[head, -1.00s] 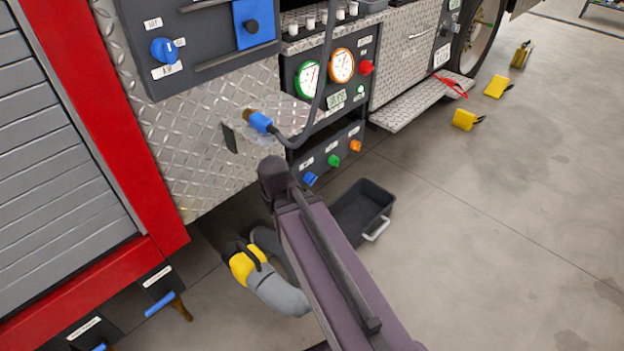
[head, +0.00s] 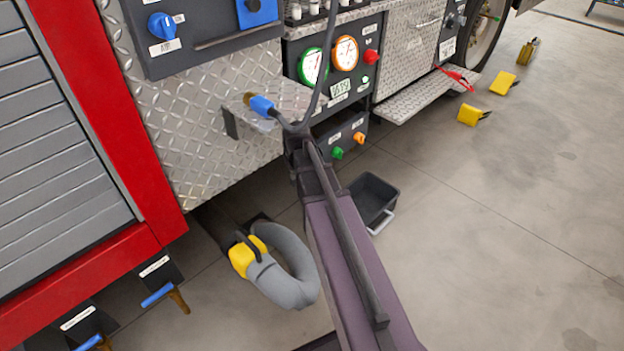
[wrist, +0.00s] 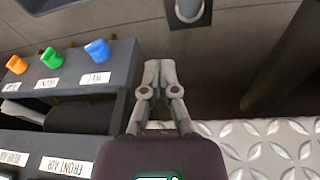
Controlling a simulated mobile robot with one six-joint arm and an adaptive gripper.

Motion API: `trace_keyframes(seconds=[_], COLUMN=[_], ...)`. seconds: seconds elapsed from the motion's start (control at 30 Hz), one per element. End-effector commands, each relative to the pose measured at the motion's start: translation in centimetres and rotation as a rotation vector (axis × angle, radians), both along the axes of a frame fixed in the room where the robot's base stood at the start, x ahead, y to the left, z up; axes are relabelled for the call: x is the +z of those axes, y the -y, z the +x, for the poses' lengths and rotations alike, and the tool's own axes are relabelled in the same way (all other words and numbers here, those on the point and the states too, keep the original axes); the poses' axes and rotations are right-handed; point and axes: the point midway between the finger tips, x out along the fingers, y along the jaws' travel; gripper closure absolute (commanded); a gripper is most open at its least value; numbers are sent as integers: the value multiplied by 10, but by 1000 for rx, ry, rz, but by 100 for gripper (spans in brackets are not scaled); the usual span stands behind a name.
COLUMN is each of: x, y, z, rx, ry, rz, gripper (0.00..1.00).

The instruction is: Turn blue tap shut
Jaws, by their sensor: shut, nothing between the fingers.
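The blue tap (wrist: 97,48) is a small blue knob at the end of a row on a dark panel, in the upper left of the wrist view. A green tap (wrist: 51,57) and an orange tap (wrist: 17,64) sit beside it. My gripper (wrist: 159,66) is shut and empty, a short way to the right of the blue tap and apart from it in the picture. In the head view my arm hides the blue tap; the green tap (head: 337,153) and orange tap (head: 358,138) still show.
A black tub (head: 374,197) and a grey hose with a yellow coupling (head: 246,256) lie on the floor near my arm. Open floor lies to the right.

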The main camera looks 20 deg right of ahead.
Motion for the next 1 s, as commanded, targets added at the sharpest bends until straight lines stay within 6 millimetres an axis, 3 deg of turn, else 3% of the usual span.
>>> trace_keyframes(seconds=[0.03,0.1,0.2,0.33,1.0], x=[-10,-14,-18,-19,-25], y=[21,44,70,90,96], z=[24,44,63,76,79], rx=[15,45,80,106,112], ry=[25,57,92,117,124], rz=[-13,-33,-60,-82,-88], gripper=[100,100,100,100,100])
